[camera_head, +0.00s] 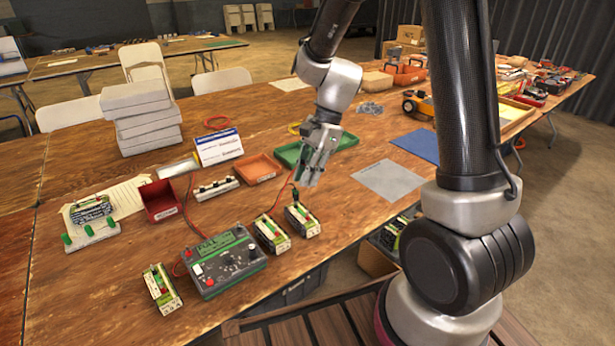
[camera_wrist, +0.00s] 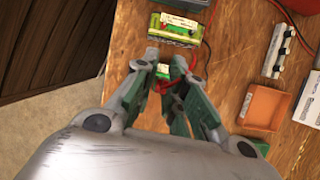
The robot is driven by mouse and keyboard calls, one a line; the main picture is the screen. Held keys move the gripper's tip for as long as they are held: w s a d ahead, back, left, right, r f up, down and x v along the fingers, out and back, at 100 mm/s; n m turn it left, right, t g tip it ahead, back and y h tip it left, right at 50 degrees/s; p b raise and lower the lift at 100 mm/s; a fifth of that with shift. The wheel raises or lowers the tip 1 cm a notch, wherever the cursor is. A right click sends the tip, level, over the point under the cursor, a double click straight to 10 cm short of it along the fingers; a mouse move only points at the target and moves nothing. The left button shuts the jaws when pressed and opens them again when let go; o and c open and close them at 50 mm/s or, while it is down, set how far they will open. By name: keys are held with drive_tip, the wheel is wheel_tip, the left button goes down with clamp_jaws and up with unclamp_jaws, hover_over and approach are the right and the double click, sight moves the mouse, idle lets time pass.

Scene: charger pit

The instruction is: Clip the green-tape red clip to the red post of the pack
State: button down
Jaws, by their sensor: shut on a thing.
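My gripper (camera_head: 304,178) points down over the right-hand pack (camera_head: 302,220), a small green and cream block near the table's front edge. In the wrist view its fingers (camera_wrist: 165,66) are shut on a red clip (camera_wrist: 173,92), mostly hidden between them. A red lead runs from the clip toward the charger.
The grey-green charger (camera_head: 225,262) stands to the left. Another pack (camera_head: 271,233) sits close beside the right-hand one, and a third (camera_head: 161,287) is at the front left. An orange tray (camera_head: 259,168) and a green tray (camera_head: 287,153) lie behind. A grey mat (camera_head: 392,181) is at right.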

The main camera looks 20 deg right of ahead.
drive_tip(key=s+a+f+n+g+h, duration=0.1)
drive_tip(key=s+a+n, duration=0.3)
drive_tip(key=a, duration=0.8)
drive_tip(key=s+a+n+g+h, duration=0.1)
drive_tip(key=s+a+n, duration=0.3)
drive_tip(key=a+n, duration=0.4)
drive_tip(key=s+a+f+n+g+h, duration=0.1)
drive_tip(key=s+a+n+h, duration=0.2)
drive_tip(key=a, duration=1.4)
drive_tip(key=shift+s+a+f+n+h, duration=0.15)
drive_tip(key=shift+s+n, duration=0.1)
drive_tip(key=shift+n, duration=0.5)
drive_tip(key=shift+s+a+f+n+h, duration=0.1)
drive_tip(key=shift+s+f+n+h, duration=0.1)
drive_tip(key=shift+n, duration=0.55)
drive_tip(key=shift+f, duration=3.45)
drive_tip(key=shift+f, duration=0.2)
drive_tip(key=c, duration=1.4)
unclamp_jaws()
